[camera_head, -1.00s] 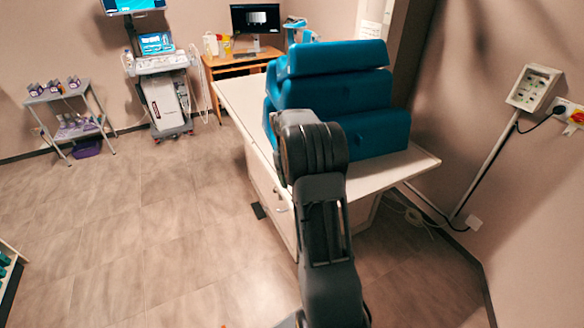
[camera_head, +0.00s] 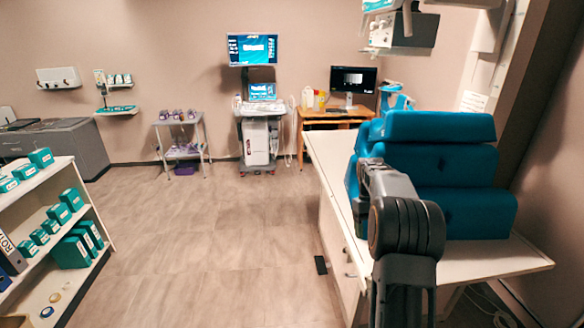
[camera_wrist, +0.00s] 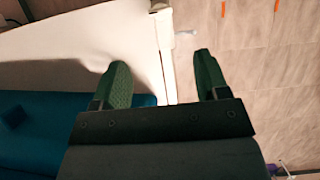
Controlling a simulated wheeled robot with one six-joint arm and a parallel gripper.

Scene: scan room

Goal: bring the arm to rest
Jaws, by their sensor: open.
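My arm (camera_head: 400,235) shows at the lower right of the head view, in front of the white-topped couch (camera_head: 335,165) and beside its stacked teal cushions (camera_head: 430,160). The end of the arm is hidden there behind its own links. In the wrist view my gripper (camera_wrist: 158,75) is open, its two green-padded fingers well apart. Nothing is between the fingers. Below them the couch edge runs along the gap, with floor to the right and a teal cushion (camera_wrist: 35,120) at the left.
A shelf (camera_head: 75,175) with teal boxes stands at the left. A small trolley (camera_head: 182,145) and a machine with a screen (camera_head: 258,140) are at the back, next to a wooden desk (camera_head: 312,116). The floor (camera_head: 215,240) in the middle is clear.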

